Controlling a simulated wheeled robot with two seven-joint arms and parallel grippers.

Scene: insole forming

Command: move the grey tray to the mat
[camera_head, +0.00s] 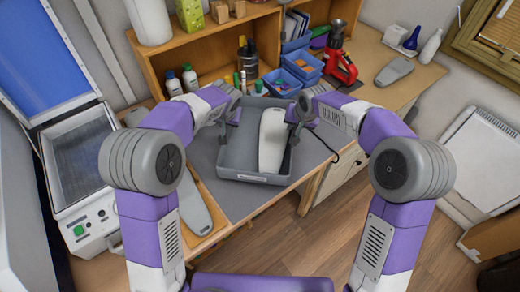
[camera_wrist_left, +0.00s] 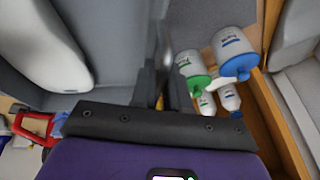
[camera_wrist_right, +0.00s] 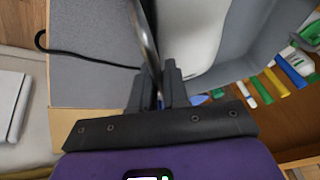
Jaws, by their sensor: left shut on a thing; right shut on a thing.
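The grey tray (camera_head: 255,178) is in front of me in the head view, with a white foot-shaped form (camera_head: 272,140) lying in it. My left gripper (camera_head: 232,116) is shut on the tray's left wall. Its fingers (camera_wrist_left: 166,85) pinch the wall in the left wrist view. My right gripper (camera_head: 297,114) is shut on the right wall, which shows between its fingers (camera_wrist_right: 158,85) in the right wrist view. The flat grey mat (camera_head: 238,203) shows on the table around and below the tray. I cannot tell whether the tray touches it.
Blue bins (camera_head: 302,65) and a red tool (camera_head: 340,66) stand behind the tray at right. White bottles (camera_head: 190,77) stand behind it at left. A wooden shelf (camera_head: 215,42) bounds the back. A machine with an open blue lid (camera_head: 35,50) is at left.

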